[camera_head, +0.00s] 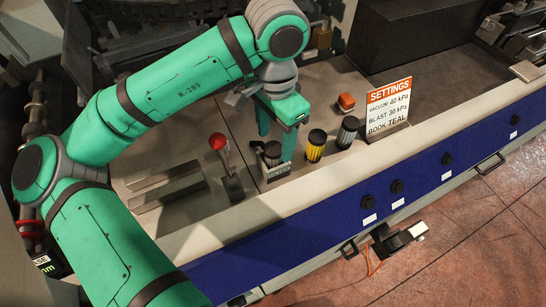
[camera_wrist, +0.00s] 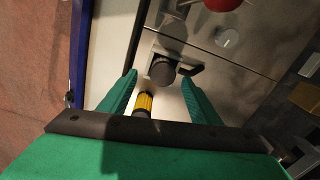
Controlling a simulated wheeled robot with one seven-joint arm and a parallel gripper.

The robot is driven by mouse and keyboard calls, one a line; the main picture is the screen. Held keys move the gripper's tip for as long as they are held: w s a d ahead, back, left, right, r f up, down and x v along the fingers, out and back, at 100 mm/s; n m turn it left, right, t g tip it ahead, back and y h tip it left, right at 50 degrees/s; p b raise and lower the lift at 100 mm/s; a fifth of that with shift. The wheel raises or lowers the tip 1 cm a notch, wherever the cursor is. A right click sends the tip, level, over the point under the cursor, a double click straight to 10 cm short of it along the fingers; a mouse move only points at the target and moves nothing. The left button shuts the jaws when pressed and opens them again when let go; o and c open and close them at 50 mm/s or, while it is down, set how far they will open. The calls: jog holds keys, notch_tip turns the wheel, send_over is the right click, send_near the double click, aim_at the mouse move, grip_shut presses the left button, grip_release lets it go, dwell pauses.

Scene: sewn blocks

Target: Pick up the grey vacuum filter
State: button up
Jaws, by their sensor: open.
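A grey ribbed filter with a black cap (camera_head: 348,132) stands upright on the machine's deck, right of a yellow ribbed filter with a black cap (camera_head: 315,146). A dark-capped cylinder (camera_head: 272,152) stands at a bracket left of the yellow one. My gripper (camera_head: 276,136) is open and empty, pointing down above this cylinder, left of both filters. In the wrist view, the dark round cap (camera_wrist: 163,70) appears between my open fingertips (camera_wrist: 159,80), with the yellow filter (camera_wrist: 144,103) nearer my palm. The grey filter does not show in the wrist view.
A red-knobbed lever (camera_head: 218,143) stands to the left. An orange-topped object (camera_head: 346,102) and a settings sign (camera_head: 389,108) stand behind and right of the filters. The deck's pale front edge (camera_head: 330,177) runs above a blue panel. Bare deck lies around the filters.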

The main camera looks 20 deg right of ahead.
aim_at(273, 148)
jog(key=shift+w+a+f, duration=0.1)
jog(key=shift+f, duration=1.1)
jog(key=shift+w+a+f, duration=0.1)
jog(key=shift+f, duration=1.05)
jog(key=c, duration=1.2)
